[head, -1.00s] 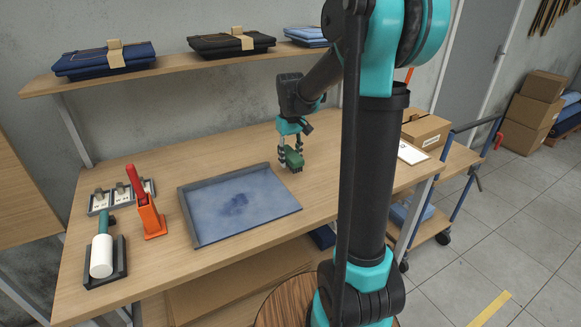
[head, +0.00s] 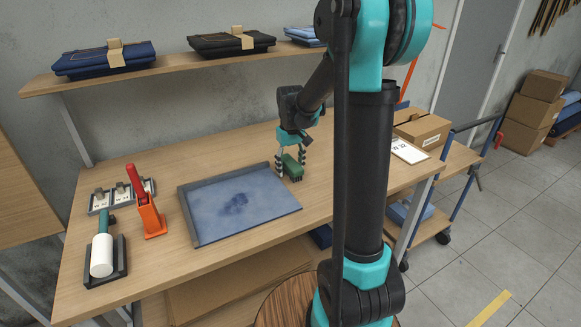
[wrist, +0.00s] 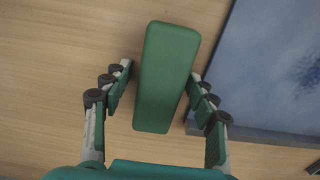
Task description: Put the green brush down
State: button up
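The green brush (head: 292,168) is a block that appears to rest on the wooden workbench, just right of the blue denim tray. In the wrist view the brush (wrist: 166,75) lies between the fingers, with its long flat back toward the camera. My gripper (head: 289,160) is around it, fingers spread. In the wrist view a clear gap shows between the left finger and the brush; the right fingertip is close to its edge. The brush's underside is hidden.
The grey-rimmed tray (head: 190,217) holds blue denim. An orange holder with a red-handled tool (head: 149,212) and a white roller (head: 102,256) in a dark cradle stand left. A white card (head: 409,151) and carton (head: 422,129) are right. Folded jeans lie on the shelf (head: 180,63) above.

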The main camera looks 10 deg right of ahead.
aim_at(291, 162)
notch_tip(291, 162, up, 12)
jog(key=shift+r, duration=0.15)
dwell(0.6)
